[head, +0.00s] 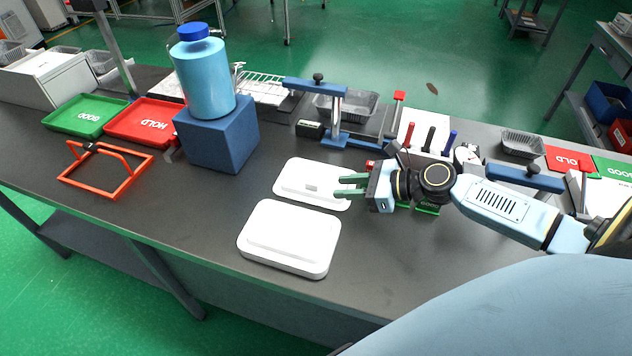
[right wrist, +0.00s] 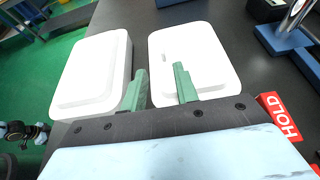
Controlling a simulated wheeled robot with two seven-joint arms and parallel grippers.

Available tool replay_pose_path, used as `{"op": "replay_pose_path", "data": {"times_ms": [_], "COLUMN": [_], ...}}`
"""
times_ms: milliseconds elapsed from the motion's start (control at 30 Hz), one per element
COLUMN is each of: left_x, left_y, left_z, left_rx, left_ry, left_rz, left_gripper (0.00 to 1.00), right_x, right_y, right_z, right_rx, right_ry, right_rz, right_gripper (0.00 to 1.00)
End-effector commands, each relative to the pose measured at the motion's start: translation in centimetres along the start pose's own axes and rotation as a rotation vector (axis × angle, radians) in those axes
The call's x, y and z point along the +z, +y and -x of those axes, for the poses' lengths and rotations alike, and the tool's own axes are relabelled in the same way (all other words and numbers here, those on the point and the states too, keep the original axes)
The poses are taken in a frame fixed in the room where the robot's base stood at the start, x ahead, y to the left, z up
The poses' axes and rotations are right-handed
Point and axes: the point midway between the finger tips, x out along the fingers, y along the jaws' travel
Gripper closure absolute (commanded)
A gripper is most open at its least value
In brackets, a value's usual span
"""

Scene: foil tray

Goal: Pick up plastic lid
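Two white rounded-rectangular plastic pieces lie on the dark table in front of me. The nearer, thicker one (head: 290,237) has a raised top; it also shows at left in the right wrist view (right wrist: 93,70). The farther, flatter one (head: 297,177) has a small grey mark in its middle; it is at right in the right wrist view (right wrist: 210,55). I cannot tell for sure which is the lid. My right gripper (head: 340,187) is open and empty, its green fingers at the right edge of the flatter piece. In the wrist view the fingers (right wrist: 160,80) stand apart.
A blue bottle (head: 205,80) stands on a blue block (head: 217,135) behind the pieces. An orange frame (head: 105,188), a red tray (head: 143,120) and a green tray (head: 85,116) are at left. A blue clamp stand (head: 336,120) is behind. The table right of the thicker piece is clear.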

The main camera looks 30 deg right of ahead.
Motion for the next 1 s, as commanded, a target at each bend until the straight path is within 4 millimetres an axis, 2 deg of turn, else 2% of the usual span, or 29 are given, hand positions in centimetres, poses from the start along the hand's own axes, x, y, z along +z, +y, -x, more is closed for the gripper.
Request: {"op": "replay_pose_path", "data": {"times_ms": [167, 367, 700, 1000], "left_x": [-1.2, -1.0, -0.2, -0.2], "left_y": [-0.1, -0.1, 0.0, 0.0], "left_z": [-0.1, -0.2, -0.5, -0.5], "left_rx": [-0.002, -0.002, 0.0, 0.0], "left_ry": [0.019, 0.016, 0.004, 0.003], "left_rz": [0.0, 0.0, 0.0, 0.0], "left_gripper": [0.64, 0.64, 0.64, 0.64], "right_x": [0.1, 0.2, 0.3, 0.2], "right_y": [0.0, -0.2, -0.5, -0.5], "right_z": [-1.4, -2.6, -6.5, -6.7], "right_rx": [0.0, 0.0, 0.0, 0.001], "right_ry": [-0.001, -0.003, -0.002, 0.0], "right_rz": [0.0, 0.001, 0.0, 0.0], "right_gripper": [0.7, 0.7, 0.7, 0.71]}}
